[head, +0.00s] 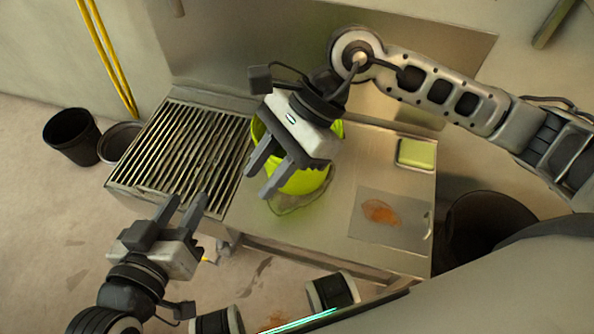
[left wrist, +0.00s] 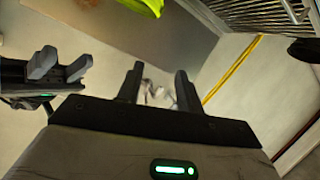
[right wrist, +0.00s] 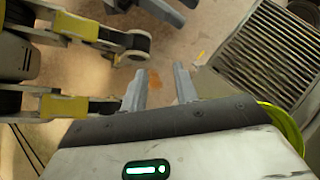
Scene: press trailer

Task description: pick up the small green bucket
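The small green bucket (head: 312,182) stands on the steel counter, right of the slatted grate. In the head view my right gripper (head: 259,182) is in front of it and hides much of it. My right gripper is open with nothing between its fingers; the bucket's edge shows at the right of the right wrist view (right wrist: 284,125), beside the gripper body and not between the fingers. My left gripper (head: 185,199) is open and empty, left of the bucket near the grate's front edge. Part of the bucket shows at the top of the left wrist view (left wrist: 146,5).
The slatted grate (head: 190,145) fills the counter's left side. A sponge-like green block in a tray (head: 416,153) and a board with an orange-brown piece (head: 380,212) lie on the right. Dark bins (head: 72,135) stand on the floor at left. A yellow hose (head: 107,60) hangs on the wall.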

